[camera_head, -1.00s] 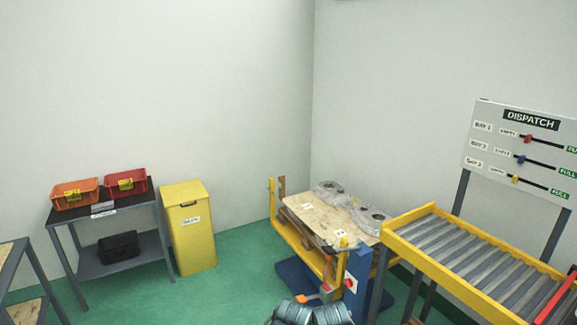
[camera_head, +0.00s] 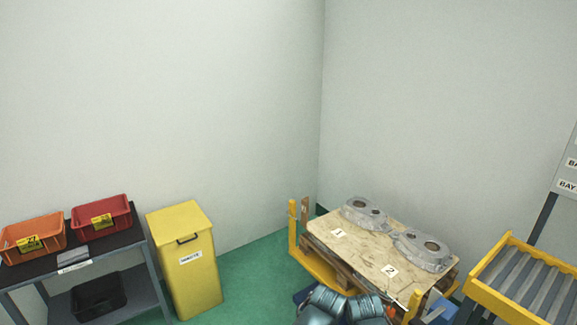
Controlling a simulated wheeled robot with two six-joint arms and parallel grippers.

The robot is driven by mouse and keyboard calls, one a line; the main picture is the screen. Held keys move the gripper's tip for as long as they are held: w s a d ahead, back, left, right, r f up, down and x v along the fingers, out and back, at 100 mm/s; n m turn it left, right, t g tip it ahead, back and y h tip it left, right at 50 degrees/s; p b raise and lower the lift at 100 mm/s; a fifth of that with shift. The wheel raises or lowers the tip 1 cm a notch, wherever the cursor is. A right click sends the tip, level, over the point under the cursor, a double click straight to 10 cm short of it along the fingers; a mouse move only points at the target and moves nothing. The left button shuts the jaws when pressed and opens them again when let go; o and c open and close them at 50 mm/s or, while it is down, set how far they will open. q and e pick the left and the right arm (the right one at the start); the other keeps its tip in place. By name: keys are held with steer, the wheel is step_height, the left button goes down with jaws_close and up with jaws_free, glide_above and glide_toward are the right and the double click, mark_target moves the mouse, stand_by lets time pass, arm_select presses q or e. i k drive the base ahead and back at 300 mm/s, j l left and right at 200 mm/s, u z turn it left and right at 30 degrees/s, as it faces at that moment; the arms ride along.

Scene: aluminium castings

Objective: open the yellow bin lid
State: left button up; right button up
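The yellow bin (camera_head: 190,277) stands on the green floor against the back wall, left of centre. Its lid (camera_head: 178,220) is shut and lies flat on top. A dark handle (camera_head: 188,239) shows at the lid's front edge, above a white label. Neither of my grippers shows. Only grey rounded parts, which look like my own arm links, show at the bottom edge, right of the bin and apart from it.
A dark table (camera_head: 72,252) with an orange crate (camera_head: 33,238) and a red crate (camera_head: 101,217) stands close left of the bin. A pallet (camera_head: 352,242) with two castings is to the right, beside a roller conveyor (camera_head: 515,285). Green floor lies between bin and pallet.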

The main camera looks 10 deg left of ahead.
mark_target(171, 225)
steer(key=i+j, duration=0.2)
steer(key=j, duration=0.15)
steer(key=i+j, duration=0.2)
steer(key=j, duration=0.2)
steer(key=i+j, duration=0.45)
steer(key=j, duration=0.3)
steer(key=i+j, duration=0.2)
steer(key=j, duration=0.15)
